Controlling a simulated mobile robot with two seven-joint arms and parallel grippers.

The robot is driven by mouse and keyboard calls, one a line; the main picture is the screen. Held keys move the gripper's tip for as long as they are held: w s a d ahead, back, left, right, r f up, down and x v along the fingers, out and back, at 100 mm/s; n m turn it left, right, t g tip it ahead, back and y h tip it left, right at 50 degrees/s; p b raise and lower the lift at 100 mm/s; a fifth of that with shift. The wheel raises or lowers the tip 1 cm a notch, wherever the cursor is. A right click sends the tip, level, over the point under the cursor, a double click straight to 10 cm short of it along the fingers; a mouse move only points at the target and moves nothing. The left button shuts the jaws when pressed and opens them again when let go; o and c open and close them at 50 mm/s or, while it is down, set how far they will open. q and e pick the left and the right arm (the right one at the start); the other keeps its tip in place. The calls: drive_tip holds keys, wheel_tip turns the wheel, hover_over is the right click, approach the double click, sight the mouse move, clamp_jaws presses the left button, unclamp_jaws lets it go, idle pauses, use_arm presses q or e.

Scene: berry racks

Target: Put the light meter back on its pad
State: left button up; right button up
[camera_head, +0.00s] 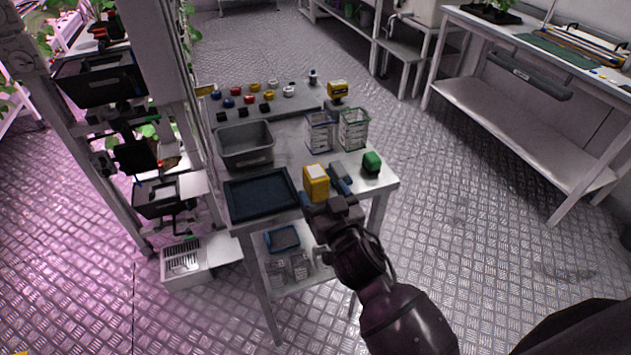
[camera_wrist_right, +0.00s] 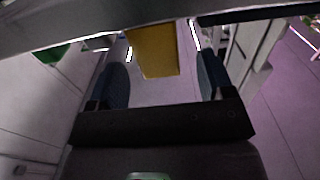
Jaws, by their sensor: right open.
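A yellow box-shaped device with a pale face, which looks like the light meter (camera_head: 316,183), is at the front edge of the white table. My right gripper (camera_head: 331,188) is right at it. In the right wrist view, the yellow body (camera_wrist_right: 152,52) shows between the two blue-padded fingers of the open gripper (camera_wrist_right: 163,80), with gaps on both sides. I cannot tell whether the meter rests on the table or on a pad; the gripper hides its base. My left gripper is not in view.
A dark tray (camera_head: 235,205) and a grey bin (camera_head: 246,163) stand left of the meter. A green object (camera_head: 372,162) is to its right. Clear baskets (camera_head: 353,130) and another yellow device (camera_head: 338,89) stand behind. A rack (camera_head: 135,200) borders the left.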

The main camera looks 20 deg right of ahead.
sight(321, 189)
drive_tip(key=shift+w+f, duration=0.1)
drive_tip(key=shift+w, duration=2.4)
drive_tip(key=shift+c, duration=0.3)
drive_tip(key=c, duration=1.1)
